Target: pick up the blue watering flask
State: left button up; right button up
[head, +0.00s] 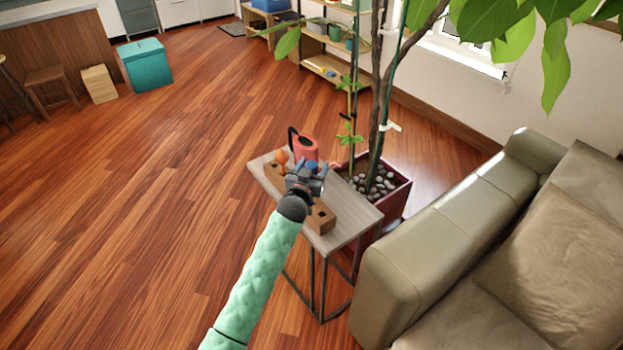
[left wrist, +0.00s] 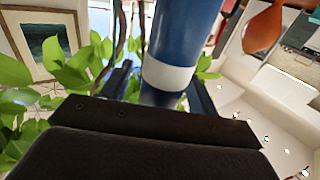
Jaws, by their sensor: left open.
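The blue watering flask (left wrist: 185,35), with a white band, stands large in the left wrist view, between the two fingers of my left gripper (left wrist: 160,88). The fingers are open, one on each side of it; I cannot tell whether either touches it. In the head view my left gripper (head: 308,180) is over the small side table, and only a bit of blue from the flask (head: 313,165) shows past it. The rest of the flask is hidden by the gripper. My right gripper is not in view.
The side table (head: 352,221) holds a brown wooden block rack (head: 322,217), an orange flask (head: 282,157) and a red watering can (head: 304,147). A potted plant (head: 392,190) stands close behind and right. A sofa (head: 440,240) is at the right.

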pick_arm(q)
jog(key=shift+w, duration=0.2)
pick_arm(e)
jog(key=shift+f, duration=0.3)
pick_arm(q)
jog(key=shift+c, duration=0.2)
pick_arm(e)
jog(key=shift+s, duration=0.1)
pick_arm(q)
jog(key=c, duration=1)
jog(key=shift+c, duration=0.2)
